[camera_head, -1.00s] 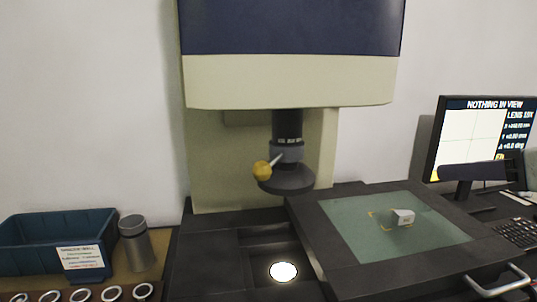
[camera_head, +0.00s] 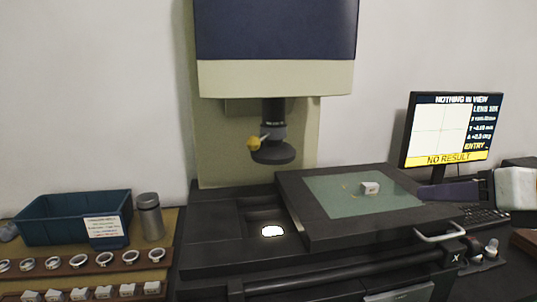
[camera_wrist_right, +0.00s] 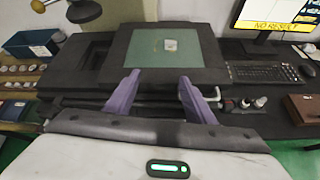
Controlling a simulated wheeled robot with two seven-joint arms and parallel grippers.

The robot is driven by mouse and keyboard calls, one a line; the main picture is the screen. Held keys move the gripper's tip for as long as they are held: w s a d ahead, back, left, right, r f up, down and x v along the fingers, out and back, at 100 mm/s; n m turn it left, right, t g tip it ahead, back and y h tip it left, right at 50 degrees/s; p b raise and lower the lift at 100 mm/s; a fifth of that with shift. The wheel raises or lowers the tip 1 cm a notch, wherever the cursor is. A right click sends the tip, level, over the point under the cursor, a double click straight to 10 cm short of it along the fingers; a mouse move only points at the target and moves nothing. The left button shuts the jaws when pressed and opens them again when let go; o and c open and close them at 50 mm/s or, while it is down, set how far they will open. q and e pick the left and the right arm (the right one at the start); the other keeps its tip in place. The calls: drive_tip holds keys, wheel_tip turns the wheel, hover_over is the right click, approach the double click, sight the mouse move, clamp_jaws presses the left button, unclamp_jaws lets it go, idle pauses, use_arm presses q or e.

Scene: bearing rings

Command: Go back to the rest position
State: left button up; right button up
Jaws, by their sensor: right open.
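My right gripper (camera_head: 452,191) is at the right in the head view, its purple fingers in front of the monitor's base and pointing left. In the right wrist view my right gripper (camera_wrist_right: 158,88) is open, with nothing between its two fingers. It is above and in front of the measuring machine's stage. My left gripper is not in view.
The measuring machine (camera_head: 275,78) stands behind the stage. A monitor (camera_head: 452,132) reads "NO RESULT". A blue bin (camera_head: 60,222), a metal cylinder (camera_head: 150,217) and a brown rack (camera_head: 128,263) of several rings stand at the left. A stage handle (camera_head: 440,236) juts out in front. A keyboard (camera_head: 485,217) is at right.

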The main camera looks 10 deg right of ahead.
drive_tip(key=s+a+f+m+g, duration=0.1)
drive_tip(key=a+f+m, duration=0.25)
drive_tip(key=f, duration=0.45)
drive_tip(key=s+a+f+m+g+y, duration=0.1)
drive_tip(key=a+f+m, duration=0.2)
drive_tip(key=f+m, duration=0.35)
drive_tip(key=s+a+f+m+g, duration=0.1)
drive_tip(key=a+f+m, duration=0.2)
drive_tip(key=f, duration=0.7)
drive_tip(key=s+a+f+m+g+h, duration=0.1)
drive_tip(key=s+a+f+m+g, duration=0.15)
drive_tip(key=s+f+m, duration=0.65)
drive_tip(key=s+a+f+m+g+h, duration=0.1)
drive_tip(key=s+f+m+g, duration=0.2)
drive_tip(key=s+f+m, duration=0.6)
use_arm(q)
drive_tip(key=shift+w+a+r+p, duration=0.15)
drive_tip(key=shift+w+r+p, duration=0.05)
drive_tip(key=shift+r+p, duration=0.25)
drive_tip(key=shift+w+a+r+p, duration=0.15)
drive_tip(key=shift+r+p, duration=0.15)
drive_tip(key=shift+p, duration=0.15)
use_arm(e)
drive_tip(key=w+a+f+m+t+y, duration=0.2)
drive_tip(key=w+a+f+t, duration=0.1)
drive_tip(key=a+f+t, duration=0.2)
drive_tip(key=shift+w+a+f, duration=0.15)
drive_tip(key=shift+a+f, duration=0.45)
drive_tip(key=shift+f, duration=0.05)
